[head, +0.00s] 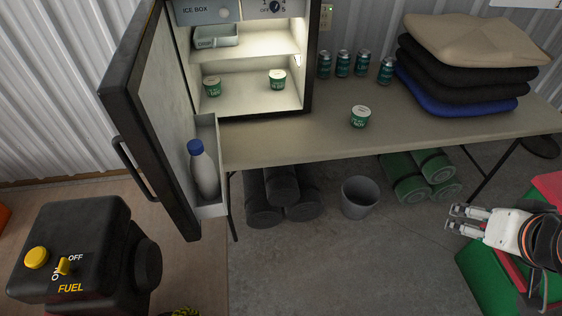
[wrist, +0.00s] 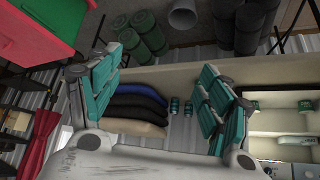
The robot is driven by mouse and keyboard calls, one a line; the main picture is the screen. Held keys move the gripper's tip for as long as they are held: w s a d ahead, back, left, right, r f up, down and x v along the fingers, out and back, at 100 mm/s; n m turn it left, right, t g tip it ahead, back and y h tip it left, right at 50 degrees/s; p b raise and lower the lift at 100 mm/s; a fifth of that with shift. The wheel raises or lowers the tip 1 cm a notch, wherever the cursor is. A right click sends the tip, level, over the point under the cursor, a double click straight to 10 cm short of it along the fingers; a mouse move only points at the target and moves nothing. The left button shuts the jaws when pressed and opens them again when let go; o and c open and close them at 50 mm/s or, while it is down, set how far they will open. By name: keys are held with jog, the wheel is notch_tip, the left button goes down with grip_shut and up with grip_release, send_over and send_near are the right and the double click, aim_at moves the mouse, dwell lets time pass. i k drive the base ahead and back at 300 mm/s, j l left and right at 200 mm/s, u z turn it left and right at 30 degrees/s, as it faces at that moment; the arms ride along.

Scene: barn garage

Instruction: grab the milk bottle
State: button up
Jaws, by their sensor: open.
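The milk bottle (head: 203,170) is white with a blue cap. It stands in the door shelf (head: 212,209) of the open fridge, at the left in the head view. My gripper (head: 455,218) is at the lower right of the head view, far from the bottle and in front of the table. In the wrist view my gripper (wrist: 160,95) shows its two teal-padded fingers spread wide, with nothing between them. I cannot make out the bottle in the wrist view.
The fridge door (head: 150,120) stands open to the left. The table (head: 300,143) bears a green-and-white tub (head: 360,117), several cans (head: 343,64) and folded cushions (head: 465,60). A bucket (head: 360,197) and rolled mats (head: 420,177) sit beneath. A black fuel unit (head: 80,235) stands lower left.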

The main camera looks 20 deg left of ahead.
aim_at(202, 167)
jog(key=u, duration=1.95)
jog(key=k+l, duration=0.15)
jog(key=k+l+z, duration=0.1)
jog(key=l, duration=0.3)
jog(key=k+l, duration=0.15)
jog(key=l, duration=0.15)
jog(key=j+z, duration=0.05)
